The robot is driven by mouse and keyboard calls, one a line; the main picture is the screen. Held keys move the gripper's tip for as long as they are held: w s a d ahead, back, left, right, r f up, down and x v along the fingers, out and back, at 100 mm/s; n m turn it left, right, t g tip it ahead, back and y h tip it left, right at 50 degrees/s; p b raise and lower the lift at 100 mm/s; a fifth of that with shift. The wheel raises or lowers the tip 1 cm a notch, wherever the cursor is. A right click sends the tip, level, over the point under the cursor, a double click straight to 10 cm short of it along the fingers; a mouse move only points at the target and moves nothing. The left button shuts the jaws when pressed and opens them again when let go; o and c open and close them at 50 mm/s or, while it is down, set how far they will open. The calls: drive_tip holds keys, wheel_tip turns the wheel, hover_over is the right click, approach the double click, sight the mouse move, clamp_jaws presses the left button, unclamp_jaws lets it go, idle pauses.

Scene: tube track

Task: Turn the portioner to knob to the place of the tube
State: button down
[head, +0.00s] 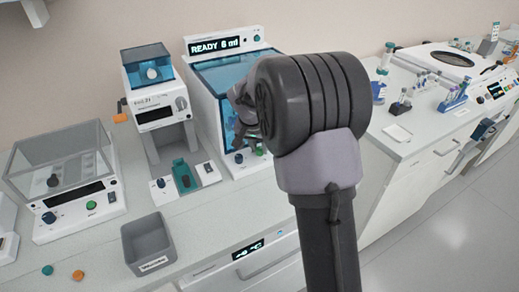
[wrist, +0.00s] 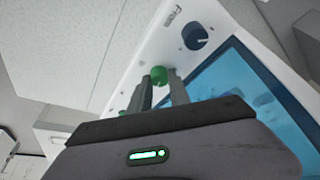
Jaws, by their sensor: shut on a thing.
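The portioner is the white machine with a blue window (head: 219,75) and a lit display (head: 222,45) that reads "READY 6 ml". Its front panel (wrist: 172,45) shows in the wrist view, with a dark blue knob (wrist: 195,36) and a round green knob or button (wrist: 158,74). My gripper (wrist: 159,88) has its two fingers on either side of the green part and is shut on it. The blue knob stands apart from the fingers, farther up the panel. In the head view my arm hides most of the gripper and part of the panel.
Left of the portioner stand a device with a blue top (head: 150,72) and a clear-lidded machine (head: 62,165). A grey bin (head: 148,244) is at the counter's front. Racks with tubes (head: 454,97) stand on the right counter.

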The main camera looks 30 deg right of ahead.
idle(0.3)
drive_tip(key=c, duration=1.2)
unclamp_jaws()
drive_tip(key=shift+r, duration=0.1)
drive_tip(key=p+v, duration=0.6)
drive_tip(key=v, duration=1.1)
drive_tip(key=shift+a+r, duration=0.15)
drive_tip(key=shift+a, duration=0.05)
